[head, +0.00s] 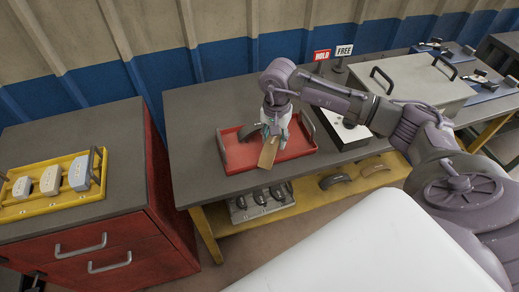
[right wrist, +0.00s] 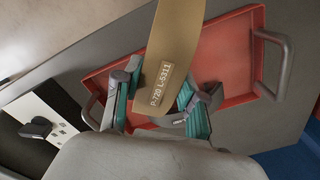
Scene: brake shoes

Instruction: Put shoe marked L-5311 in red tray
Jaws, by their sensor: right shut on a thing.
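A tan brake shoe (right wrist: 172,50) shows the marking "L-5311" in the right wrist view. In the head view the shoe (head: 268,153) is between the fingers of my right gripper (head: 275,135). That gripper also shows in the right wrist view (right wrist: 162,100) and is shut on the shoe. It is over the red tray (head: 240,160), on the grey workbench. The tray, with its grey handles, also fills much of the right wrist view (right wrist: 232,75). A dark curved part (head: 246,131) is by the tray's back left, partly hidden by the gripper. My left gripper is not in view.
A "HOLD" sign (head: 322,55) and a "FREE" sign (head: 344,50) stand behind. A white board (head: 350,135) lies right of the tray. A yellow tray (head: 30,209) with several blocks is on the left cabinet. Several dark parts are on the lower shelf (head: 305,198).

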